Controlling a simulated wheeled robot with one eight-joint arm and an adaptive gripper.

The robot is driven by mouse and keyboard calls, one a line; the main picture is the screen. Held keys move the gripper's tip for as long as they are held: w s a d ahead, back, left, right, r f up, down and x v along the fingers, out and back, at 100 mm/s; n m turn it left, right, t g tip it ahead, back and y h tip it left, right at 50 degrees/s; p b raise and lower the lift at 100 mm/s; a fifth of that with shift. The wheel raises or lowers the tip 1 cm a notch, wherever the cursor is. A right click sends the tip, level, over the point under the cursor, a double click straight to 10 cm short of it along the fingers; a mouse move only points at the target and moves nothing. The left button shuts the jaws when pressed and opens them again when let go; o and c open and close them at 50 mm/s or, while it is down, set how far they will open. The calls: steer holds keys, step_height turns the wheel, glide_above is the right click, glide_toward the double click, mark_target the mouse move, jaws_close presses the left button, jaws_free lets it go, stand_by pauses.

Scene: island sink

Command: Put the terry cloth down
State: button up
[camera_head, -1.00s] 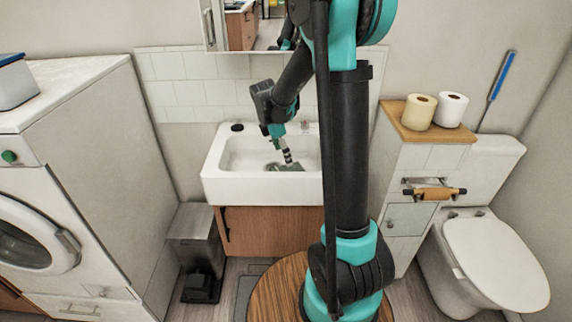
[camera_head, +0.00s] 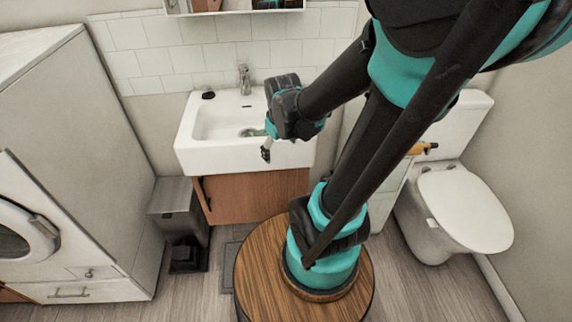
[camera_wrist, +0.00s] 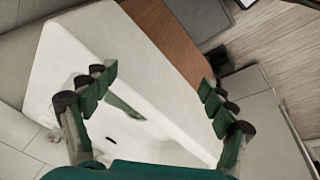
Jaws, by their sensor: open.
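A small grey-green piece, apparently the terry cloth (camera_head: 252,132), lies in the basin of the white sink (camera_head: 245,154). In the wrist view it shows as a thin green sliver (camera_wrist: 125,107) on the white basin; its full shape cannot be made out. My gripper (camera_head: 266,153) hangs over the front rim of the sink, apart from the cloth. In the wrist view my gripper (camera_wrist: 158,80) has its two green-padded fingers spread wide, with nothing held between them.
A chrome faucet (camera_head: 244,80) stands behind the basin, with a small dark object (camera_head: 208,95) on the sink's back left corner. A wooden cabinet (camera_head: 250,195) is below. A grey bin (camera_head: 178,215), a washing machine (camera_head: 25,225) and a toilet (camera_head: 465,205) stand around.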

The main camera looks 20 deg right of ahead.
steer(key=s+f+m+t, duration=0.1)
steer(key=s+f+m, duration=0.1)
steer(key=s+m, duration=0.3)
steer(key=shift+s+d+f, duration=0.15)
steer(key=shift+s+f, duration=0.05)
steer(key=shift+s, duration=0.05)
stand_by(0.9)
